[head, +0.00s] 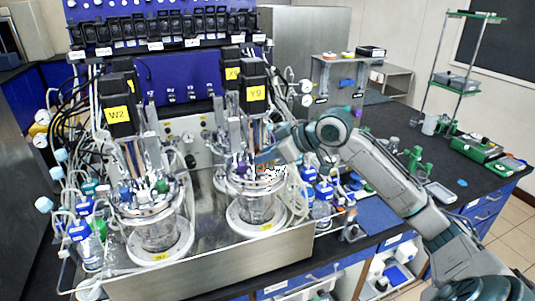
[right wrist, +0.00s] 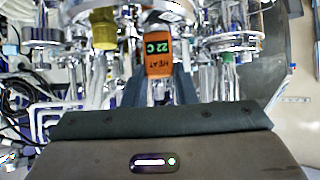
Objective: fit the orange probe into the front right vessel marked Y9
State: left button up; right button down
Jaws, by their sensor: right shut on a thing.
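The front right vessel (head: 257,208) is a glass jar on a round white base, under a black motor with the yellow Y9 label (head: 256,93). My right gripper (head: 266,157) is at the vessel's top, on its right side. My left gripper is not in view.
The W2 vessel (head: 158,232) stands to the left on the same steel bench unit (head: 215,268). Tubes and blue-capped bottles crowd both sides. A yellow fitting (right wrist: 103,30) is close beside the probe in the right wrist view. The black bench at far right holds green labware.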

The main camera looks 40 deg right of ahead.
jog(key=shift+f, duration=0.4)
jog(key=c, duration=1.5)
grip_release()
jog(key=o, duration=0.4)
jog(key=shift+w, duration=0.15)
jog(key=shift+c, duration=0.2)
jog(key=shift+o, duration=0.2)
jog(key=shift+w+f, duration=0.1)
jog(key=shift+d, duration=0.1)
